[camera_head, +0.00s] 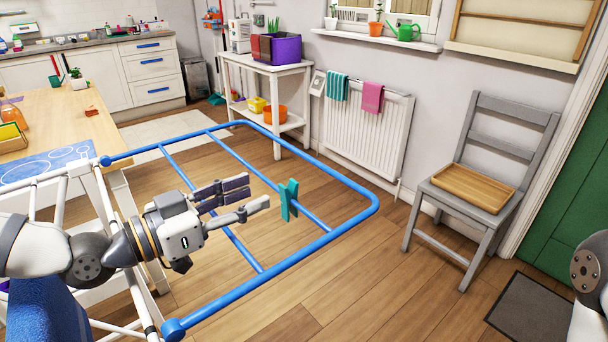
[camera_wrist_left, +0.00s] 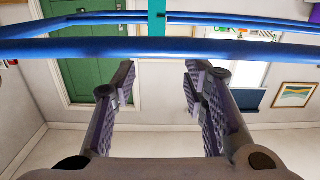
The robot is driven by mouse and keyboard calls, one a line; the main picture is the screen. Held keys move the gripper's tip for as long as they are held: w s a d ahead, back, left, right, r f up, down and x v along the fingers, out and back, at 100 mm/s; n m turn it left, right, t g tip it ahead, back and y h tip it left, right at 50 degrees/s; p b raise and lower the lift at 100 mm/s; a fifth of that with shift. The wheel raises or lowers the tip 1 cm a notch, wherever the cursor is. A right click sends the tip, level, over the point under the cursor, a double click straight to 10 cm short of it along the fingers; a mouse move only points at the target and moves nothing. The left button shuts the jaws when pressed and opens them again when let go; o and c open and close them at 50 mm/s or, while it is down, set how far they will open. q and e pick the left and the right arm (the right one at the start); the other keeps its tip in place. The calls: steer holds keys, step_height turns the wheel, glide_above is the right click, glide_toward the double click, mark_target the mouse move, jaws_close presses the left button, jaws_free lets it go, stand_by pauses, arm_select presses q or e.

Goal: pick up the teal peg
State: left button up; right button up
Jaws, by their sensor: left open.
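The teal peg (camera_head: 288,201) stands upright on a blue rail of the drying rack (camera_head: 377,200), with parts above and below the rail. My left gripper (camera_head: 258,192) is open and empty, level above the rack, with its fingertips pointing at the peg from the left, a short gap away. In the left wrist view the peg (camera_wrist_left: 157,17) is at the top middle, above the gap between the open fingers (camera_wrist_left: 160,72); its upper part is cut off by the frame edge. My right gripper is not in view.
Blue rack rails lie around and below my left gripper. A table (camera_head: 60,108) with a blue mat (camera_head: 45,163) is at left. A chair with a wooden tray (camera_head: 474,180) stands at right. A radiator (camera_head: 362,130) holds two cloths.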

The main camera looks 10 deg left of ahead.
mark_target(281, 188)
arm_select(q)
steer(key=shift+m, duration=0.3)
steer(key=b+x, duration=0.1)
steer(key=x, duration=0.1)
steer(key=f+b+x, duration=0.1)
steer(key=x, duration=0.2)
steer(key=shift+d+f, duration=0.1)
steer(key=shift+d, duration=0.2)
steer(key=shift+w+d, duration=0.25)
steer(key=shift+w, duration=0.1)
steer(key=shift+r, duration=0.25)
steer(key=c, duration=0.8)
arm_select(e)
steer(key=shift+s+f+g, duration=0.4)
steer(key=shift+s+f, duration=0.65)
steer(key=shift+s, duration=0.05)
